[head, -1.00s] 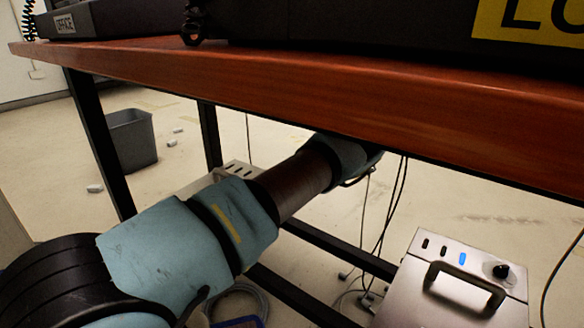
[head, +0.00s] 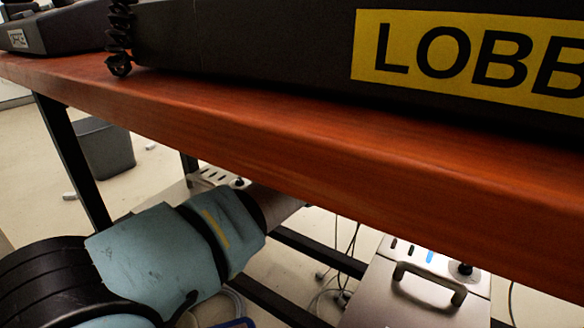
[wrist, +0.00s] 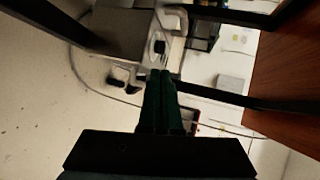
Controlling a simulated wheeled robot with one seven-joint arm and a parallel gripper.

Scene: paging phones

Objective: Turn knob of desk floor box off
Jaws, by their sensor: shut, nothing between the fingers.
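A metal floor box (head: 395,300) with a handle, small switches, a lit blue one and a black round knob (head: 464,268) stands under the desk at lower right in the head view. A second box (head: 213,176) with a dark knob (head: 240,183) shows farther back, partly behind my arm. My gripper (wrist: 161,73) is shut and empty in the wrist view, its fingertips just short of a dark knob-like part (wrist: 159,47) on a box. I cannot tell whether they touch, or which box it is. The desk hides my gripper in the head view.
The wooden desk top (head: 300,150) crosses above my arm, with a LOBBY-labelled phone unit (head: 260,45) on it. Black desk legs and rails (head: 70,165) frame the space below. Cables hang there. A grey bin (head: 105,148) stands at left on open floor.

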